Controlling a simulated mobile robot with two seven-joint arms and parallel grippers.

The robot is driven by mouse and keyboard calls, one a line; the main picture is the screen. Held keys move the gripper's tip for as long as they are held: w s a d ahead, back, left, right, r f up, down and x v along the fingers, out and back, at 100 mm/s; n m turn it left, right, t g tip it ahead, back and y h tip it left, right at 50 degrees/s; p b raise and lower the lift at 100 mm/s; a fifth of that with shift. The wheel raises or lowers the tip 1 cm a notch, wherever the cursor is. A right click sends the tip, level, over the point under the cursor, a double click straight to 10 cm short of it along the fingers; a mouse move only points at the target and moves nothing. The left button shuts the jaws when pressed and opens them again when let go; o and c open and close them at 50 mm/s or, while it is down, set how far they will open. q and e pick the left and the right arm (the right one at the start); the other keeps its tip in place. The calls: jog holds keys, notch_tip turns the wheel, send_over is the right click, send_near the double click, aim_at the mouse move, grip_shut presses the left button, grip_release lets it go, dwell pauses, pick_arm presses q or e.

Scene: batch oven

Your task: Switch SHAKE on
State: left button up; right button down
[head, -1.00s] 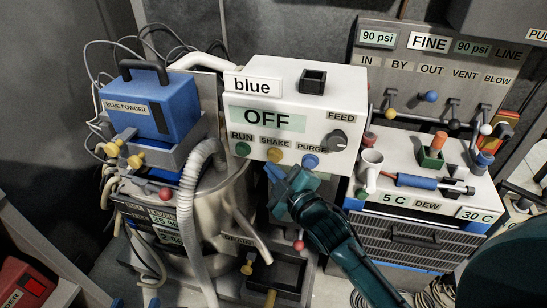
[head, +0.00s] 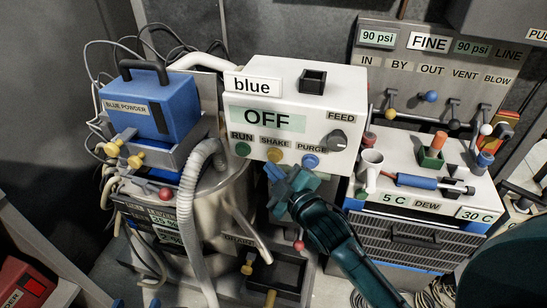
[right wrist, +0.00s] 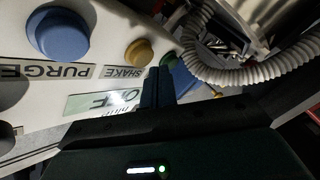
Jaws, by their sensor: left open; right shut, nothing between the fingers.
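The white control box (head: 306,88) is labelled "blue" and its display (head: 263,118) reads OFF. Below the display are the green RUN button (head: 242,149), the yellow SHAKE button (head: 275,155) and the blue PURGE button (head: 310,161). My right gripper (head: 274,173) is shut and empty, just below SHAKE. In the right wrist view its fingertips (right wrist: 157,73) are close beside the SHAKE button (right wrist: 139,53); I cannot tell if they touch it. Only what look like the fingertips of my left gripper (head: 135,303) show at the bottom edge, apart and empty.
A FEED knob (head: 338,140) is on the box's right side. A grey corrugated hose (head: 192,205) runs down at left, beside a blue powder hopper (head: 163,103). A white unit with a DEW label (head: 426,206) stands at right. A valve panel (head: 440,75) is behind it.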

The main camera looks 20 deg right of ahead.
jog(key=shift+w, duration=0.1)
jog(key=shift+w+d, duration=0.25)
jog(key=shift+w+d+p, duration=0.25)
jog(key=shift+w+p, duration=0.15)
dwell(0.7)
jog(key=shift+s+a, duration=0.1)
jog(key=shift+s, duration=0.05)
jog(key=shift+s+a+p, duration=0.35)
jog(key=shift+s+a, duration=0.05)
jog(key=shift+s, duration=0.2)
jog(key=s+a, duration=0.1)
jog(key=s+a+p, duration=0.1)
jog(key=s, duration=0.2)
jog(key=shift+s+a, duration=0.1)
jog(key=shift+a, duration=0.3)
